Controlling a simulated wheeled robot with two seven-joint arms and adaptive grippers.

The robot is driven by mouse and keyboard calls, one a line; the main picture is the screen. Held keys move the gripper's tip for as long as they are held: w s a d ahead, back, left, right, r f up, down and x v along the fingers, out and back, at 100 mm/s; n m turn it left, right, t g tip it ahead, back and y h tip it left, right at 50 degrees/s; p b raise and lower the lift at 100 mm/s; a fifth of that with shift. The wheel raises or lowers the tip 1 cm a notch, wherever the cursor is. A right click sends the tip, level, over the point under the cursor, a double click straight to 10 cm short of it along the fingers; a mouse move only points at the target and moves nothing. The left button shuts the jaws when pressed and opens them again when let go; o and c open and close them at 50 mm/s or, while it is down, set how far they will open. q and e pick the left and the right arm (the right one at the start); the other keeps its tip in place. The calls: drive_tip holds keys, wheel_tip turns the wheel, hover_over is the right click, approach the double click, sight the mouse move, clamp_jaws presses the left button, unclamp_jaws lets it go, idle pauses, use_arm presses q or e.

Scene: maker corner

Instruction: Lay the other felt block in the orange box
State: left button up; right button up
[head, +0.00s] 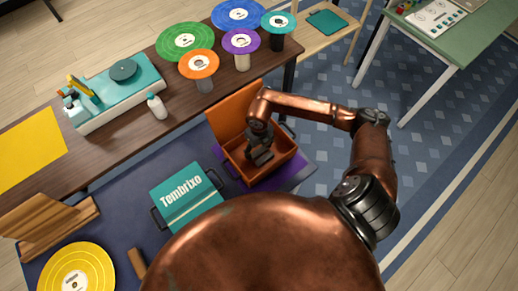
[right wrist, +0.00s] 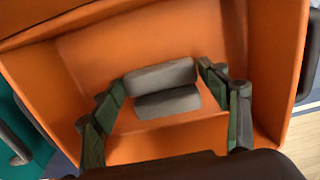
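Whether the two blocks touch is unclear. My left gripper is not in view.
A closed teal box (head: 185,215) marked "Tombrixo" lies left of the orange box. A wooden table (head: 115,140) behind holds several coloured discs on stands, a white bottle (head: 157,106) and a teal machine (head: 115,95). A yellow disc (head: 75,270) lies lower left.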

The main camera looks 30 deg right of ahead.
sight(259, 151)
drive_tip(key=shift+o, duration=1.2)
wheel_tip(259, 151, up, 12)
drive_tip(key=p, duration=0.1)
drive_tip(key=shift+r, duration=0.2)
